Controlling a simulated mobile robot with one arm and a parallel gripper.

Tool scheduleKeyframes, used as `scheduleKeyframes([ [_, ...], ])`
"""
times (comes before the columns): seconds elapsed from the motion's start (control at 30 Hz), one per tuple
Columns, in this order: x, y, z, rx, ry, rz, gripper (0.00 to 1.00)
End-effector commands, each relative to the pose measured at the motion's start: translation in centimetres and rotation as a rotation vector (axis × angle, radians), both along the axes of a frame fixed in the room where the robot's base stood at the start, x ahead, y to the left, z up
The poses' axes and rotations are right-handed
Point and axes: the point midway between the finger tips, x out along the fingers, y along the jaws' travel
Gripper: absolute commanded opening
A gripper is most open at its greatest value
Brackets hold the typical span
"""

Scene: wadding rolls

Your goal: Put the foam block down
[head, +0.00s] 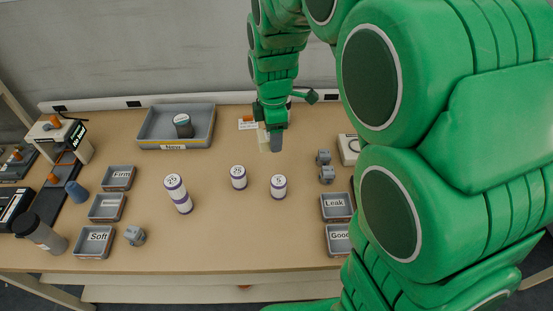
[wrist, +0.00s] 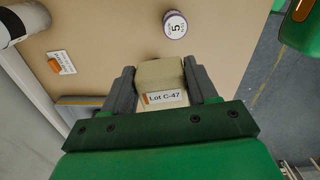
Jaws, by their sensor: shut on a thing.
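The foam block (wrist: 160,74) is pale beige and sits between the two grey fingers of my gripper (wrist: 162,84) in the wrist view. A white label reading "Lot C-47" (wrist: 165,98) shows just below its top face; I cannot tell whether it is on the block. In the head view my gripper (head: 270,142) points down over the back middle of the table, with the beige foam block (head: 263,138) partly hidden by a finger. I cannot tell whether the block touches the table (head: 220,235).
Several purple-banded white rolls, including one marked 5 (head: 278,187), stand in front of my gripper. A grey "New" tray (head: 142,136) is at back left. Grey bins marked Leak (head: 337,207) and Good (head: 338,240) are at right. The front middle of the table is clear.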

Motion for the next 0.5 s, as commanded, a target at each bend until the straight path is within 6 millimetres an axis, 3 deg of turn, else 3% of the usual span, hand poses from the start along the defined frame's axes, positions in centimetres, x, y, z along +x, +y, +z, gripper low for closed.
scheduleKeyframes([
  [0.2, -1.6, -3.3, -0.5, 0.001, 0.002, -0.103, 0.30],
  [0.43, -3.0, -5.4, -0.8, 0.000, 0.001, -0.172, 0.30],
  [0.5, -3.0, -5.2, -2.0, -0.002, 0.007, -0.167, 0.30],
])
